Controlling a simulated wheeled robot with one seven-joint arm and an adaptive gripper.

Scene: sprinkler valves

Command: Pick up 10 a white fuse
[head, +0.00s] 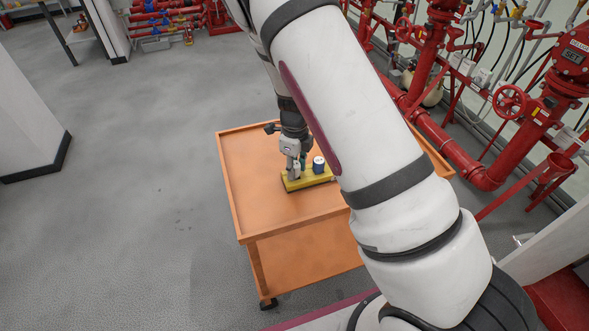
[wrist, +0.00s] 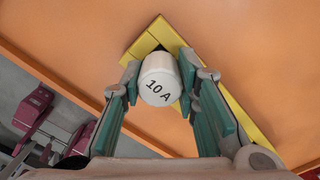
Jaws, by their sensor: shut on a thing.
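The white fuse (wrist: 158,80), marked "10 A", sits between the two green-padded fingers of my gripper (wrist: 160,85) in the wrist view. The fingers press on both of its sides. A yellow holder (wrist: 233,107) lies beneath it, running diagonally across the orange surface. In the head view my gripper (head: 292,165) points down over the left end of the yellow holder (head: 291,186). I cannot tell whether the fuse is still seated or slightly raised. A blue fuse with a pale top (head: 319,166) stands on the holder to the right of my gripper.
The holder rests on an orange cart (head: 240,185) with raised edges and a lower shelf (head: 300,265). My arm hides the cart's right part. Red pipes and valves (head: 510,100) stand to the right. Grey floor (head: 120,200) is clear to the left.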

